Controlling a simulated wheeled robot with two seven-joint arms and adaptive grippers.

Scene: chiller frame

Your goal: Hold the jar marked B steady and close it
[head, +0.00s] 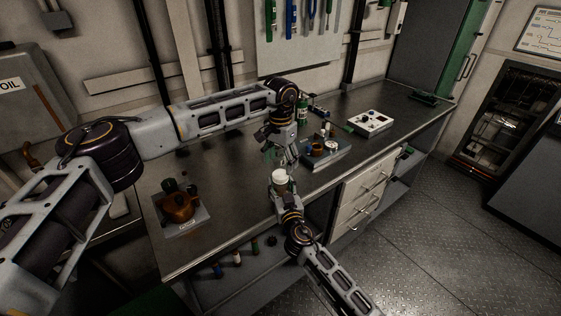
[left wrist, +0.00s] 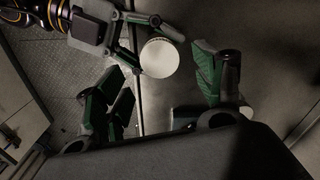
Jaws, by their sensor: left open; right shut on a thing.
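A small jar with a round white top (head: 280,176) is in the grip of my right gripper (head: 284,186) at the bench's front edge. In the left wrist view the white top (left wrist: 160,58) appears as a plain disc, with my right gripper (left wrist: 138,40) closed around the jar from the upper left. My left gripper (head: 281,160) is just above the jar, pointing down. It is open and empty, its fingers spread on either side of the white top in the left wrist view (left wrist: 165,75). No letter is readable on the jar.
A white device (head: 370,121) is farther right. An orange-brown object (head: 178,207) sits on a pad at left. The bench between is mostly clear.

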